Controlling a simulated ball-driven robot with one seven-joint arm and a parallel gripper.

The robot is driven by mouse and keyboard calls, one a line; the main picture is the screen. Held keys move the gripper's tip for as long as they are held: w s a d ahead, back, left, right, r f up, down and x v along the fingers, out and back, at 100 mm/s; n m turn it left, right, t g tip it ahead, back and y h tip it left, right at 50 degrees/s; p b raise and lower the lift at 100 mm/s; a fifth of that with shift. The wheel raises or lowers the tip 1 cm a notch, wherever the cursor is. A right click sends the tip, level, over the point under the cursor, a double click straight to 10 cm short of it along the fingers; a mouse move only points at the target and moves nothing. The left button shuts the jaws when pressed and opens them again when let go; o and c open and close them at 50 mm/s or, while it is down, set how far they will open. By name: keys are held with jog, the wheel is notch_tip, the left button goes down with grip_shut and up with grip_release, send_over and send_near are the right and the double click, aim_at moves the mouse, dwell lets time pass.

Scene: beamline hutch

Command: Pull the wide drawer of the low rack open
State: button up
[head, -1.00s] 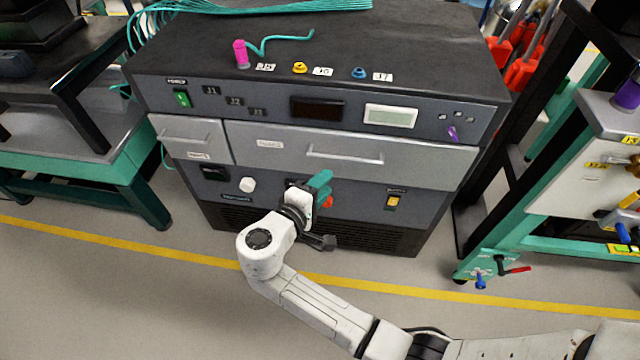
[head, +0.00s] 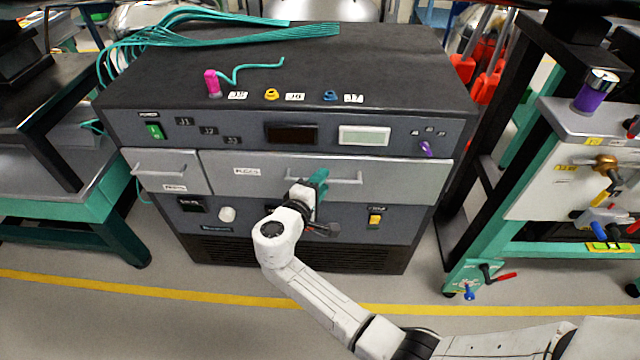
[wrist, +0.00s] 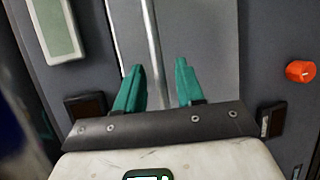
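The low rack (head: 300,70) is a dark cabinet with a black top. Its wide drawer (head: 410,178) is a light grey front with a long bar handle (head: 345,181), and it looks shut, flush with the narrow drawer. My gripper (head: 318,180) is in front of the wide drawer near the left part of the handle. In the wrist view, my gripper's two green fingers (wrist: 157,85) are apart with nothing between their tips but drawer front and the handle bar (wrist: 152,45). The bar runs lengthwise between the fingers' lines. Whether they touch it I cannot tell.
A narrow drawer (head: 165,170) is left of the wide one. A teal-framed bench (head: 90,200) stands left, a valve panel (head: 570,175) right. Floor in front is clear beyond my arm.

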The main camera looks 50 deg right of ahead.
grip_shut()
dwell(0.3)
dwell(0.4)
